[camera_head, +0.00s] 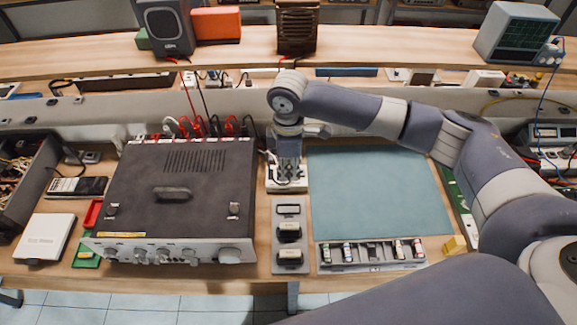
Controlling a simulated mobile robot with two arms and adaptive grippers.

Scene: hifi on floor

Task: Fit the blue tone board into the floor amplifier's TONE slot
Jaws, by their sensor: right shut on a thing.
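The black amplifier (135,205), with a silver knobbed front and a top handle, stands on the wooden bench at left. No TONE slot can be made out on it. My right gripper (288,175) points down just right of the amplifier, at a white block (290,187) on the bench. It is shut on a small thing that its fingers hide. I cannot tell whether this is the blue tone board, and I see no blue board elsewhere. My left gripper is not in view.
A grey holder with black pieces (290,263) and a tray of small parts (370,266) lie along the front edge. The teal mat (380,195) is bare. Red and black cables (205,125) run behind the amplifier. A shelf (365,50) crosses the back.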

